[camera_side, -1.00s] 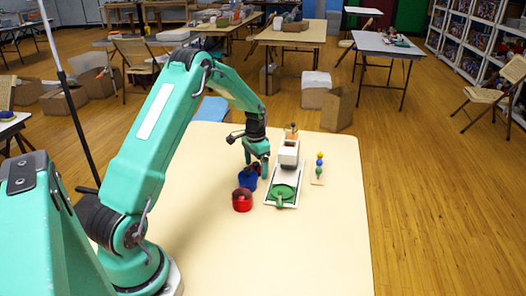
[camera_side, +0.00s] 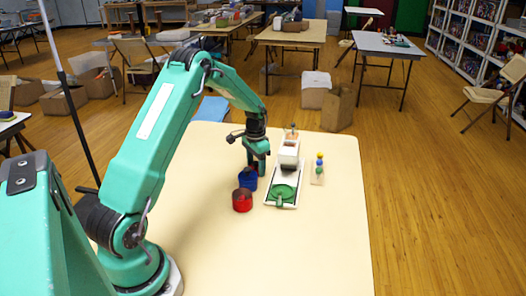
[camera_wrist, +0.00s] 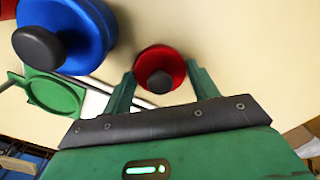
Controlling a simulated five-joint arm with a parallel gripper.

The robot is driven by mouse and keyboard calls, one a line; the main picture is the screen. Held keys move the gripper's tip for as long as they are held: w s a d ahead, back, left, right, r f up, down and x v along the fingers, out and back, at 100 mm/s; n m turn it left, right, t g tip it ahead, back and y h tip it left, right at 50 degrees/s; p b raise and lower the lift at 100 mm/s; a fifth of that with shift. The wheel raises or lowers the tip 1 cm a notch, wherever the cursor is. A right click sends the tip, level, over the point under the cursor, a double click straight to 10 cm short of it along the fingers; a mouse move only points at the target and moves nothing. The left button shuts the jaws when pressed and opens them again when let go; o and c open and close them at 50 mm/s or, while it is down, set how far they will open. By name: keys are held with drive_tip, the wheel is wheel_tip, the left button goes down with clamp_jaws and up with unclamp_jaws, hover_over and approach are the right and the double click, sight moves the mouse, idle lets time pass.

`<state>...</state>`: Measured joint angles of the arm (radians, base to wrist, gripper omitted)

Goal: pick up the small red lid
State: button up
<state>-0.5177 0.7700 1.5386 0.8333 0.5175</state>
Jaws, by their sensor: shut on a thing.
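The small red lid (camera_wrist: 160,55), round with a black knob, sits between the two green fingers of my gripper (camera_wrist: 162,78) in the wrist view. My gripper is shut on it, with one finger at each side. In the side view my gripper (camera_side: 257,168) is low over the table behind the blue pot, and only a bit of red shows between its fingers. How far the lid is from the table is hard to tell.
A blue lidded pot (camera_side: 247,182) and a red pot (camera_side: 242,202) stand close in front of my gripper. A white tray with a green round piece (camera_side: 284,192) lies to the right, beside a bead stacker (camera_side: 319,168). The table's front is clear.

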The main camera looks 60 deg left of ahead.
sight(256, 163)
wheel_tip(256, 163, up, 10)
drive_tip(key=shift+f, duration=0.1)
idle(0.5)
drive_tip(key=shift+d, duration=0.15)
idle(0.4)
drive_tip(key=s+d+r, duration=0.1)
drive_tip(key=s+d, duration=1.1)
drive_tip(key=shift+s+d+r, duration=0.25)
drive_tip(key=shift+s+r, duration=0.1)
drive_tip(key=shift+r, duration=0.05)
drive_tip(key=shift+f, duration=0.15)
drive_tip(key=shift+f, duration=3.05)
drive_tip(key=shift+f, duration=0.2)
